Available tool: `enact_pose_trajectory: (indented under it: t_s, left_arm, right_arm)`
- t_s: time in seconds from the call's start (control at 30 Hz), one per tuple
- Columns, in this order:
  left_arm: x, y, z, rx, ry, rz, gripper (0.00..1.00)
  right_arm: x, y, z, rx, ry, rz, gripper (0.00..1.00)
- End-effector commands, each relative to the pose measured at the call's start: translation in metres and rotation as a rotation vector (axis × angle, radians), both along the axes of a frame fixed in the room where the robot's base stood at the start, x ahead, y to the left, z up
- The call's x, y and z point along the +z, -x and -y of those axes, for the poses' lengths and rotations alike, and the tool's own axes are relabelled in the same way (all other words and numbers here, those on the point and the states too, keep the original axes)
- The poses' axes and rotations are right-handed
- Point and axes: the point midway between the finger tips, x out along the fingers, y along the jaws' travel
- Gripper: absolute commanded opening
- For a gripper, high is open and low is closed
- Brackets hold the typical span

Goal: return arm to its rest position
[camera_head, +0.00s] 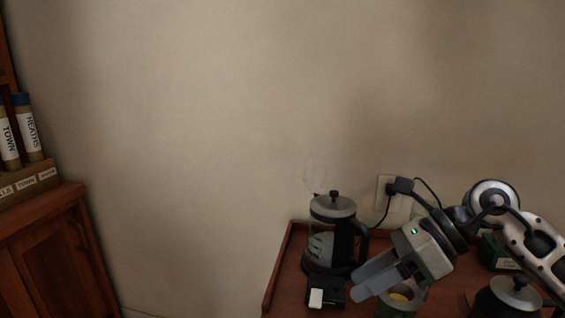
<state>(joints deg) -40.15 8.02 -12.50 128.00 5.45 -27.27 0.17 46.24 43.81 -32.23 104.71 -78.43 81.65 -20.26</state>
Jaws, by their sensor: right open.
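My right gripper (379,281) comes in from the right over a brown wooden tray-topped table (276,275). Its jaws are open, with nothing seen between them, and point down and to the left. My left gripper is not in view.
A small black box with a white switch (317,298) is in front of the press. A dark pot (514,293) and a green box (496,254) stand at right. A plug and cord hang from the wall outlet (388,190). A wooden cabinet (50,250) holds labelled rolls at left.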

Motion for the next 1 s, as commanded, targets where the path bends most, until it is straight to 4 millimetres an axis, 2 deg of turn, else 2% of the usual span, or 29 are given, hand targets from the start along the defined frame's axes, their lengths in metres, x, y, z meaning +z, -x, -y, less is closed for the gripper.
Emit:
enact_pose_trajectory:
  t_s: [0.03,0.1,0.27,0.37,0.43,0.47,0.57,0.63,0.7,0.77,0.8,0.9,1.0]
  left_arm:
    - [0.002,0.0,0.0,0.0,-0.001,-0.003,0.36]
    - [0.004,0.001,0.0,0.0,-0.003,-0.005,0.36]
    - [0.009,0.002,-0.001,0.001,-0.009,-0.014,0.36]
    - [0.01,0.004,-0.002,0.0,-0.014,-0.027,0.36]
    - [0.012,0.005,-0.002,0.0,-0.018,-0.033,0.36]
    - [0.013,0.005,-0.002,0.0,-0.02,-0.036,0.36]
    - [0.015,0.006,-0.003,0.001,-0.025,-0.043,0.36]
    - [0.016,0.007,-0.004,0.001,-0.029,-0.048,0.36]
    - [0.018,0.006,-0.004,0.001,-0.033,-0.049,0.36]
    - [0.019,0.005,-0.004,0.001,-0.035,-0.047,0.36]
    - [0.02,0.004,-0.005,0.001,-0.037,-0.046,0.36]
    - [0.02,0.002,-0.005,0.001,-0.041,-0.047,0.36]
    - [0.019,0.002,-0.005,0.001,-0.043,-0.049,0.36]
  right_arm:
    - [0.0,0.009,-0.017,0.001,-0.096,-0.054,0.41]
    - [0.004,0.019,-0.039,-0.014,-0.245,-0.132,0.41]
    - [0.028,0.036,-0.079,-0.136,-0.689,-0.43,0.41]
    - [0.042,0.031,-0.08,-0.324,-1.034,-0.727,0.41]
    - [0.036,0.02,-0.067,-0.501,-1.253,-0.96,0.41]
    - [0.028,0.015,-0.059,-0.587,-1.337,-1.064,0.41]
    - [-0.02,0.008,-0.028,-0.916,-1.58,-1.418,0.41]
    - [-0.068,0.018,-0.008,-1.176,-1.702,-1.666,0.41]
    - [-0.113,0.037,0.004,-1.405,-1.771,-1.869,0.41]
    - [-0.144,0.059,0.01,-1.576,-1.799,-2.014,0.41]
    - [-0.162,0.073,0.013,1.581,1.702,1.973,0.41]
    - [-0.193,0.105,0.014,1.553,1.492,1.861,0.41]
    - [-0.21,0.126,0.014,1.531,1.375,1.796,0.41]
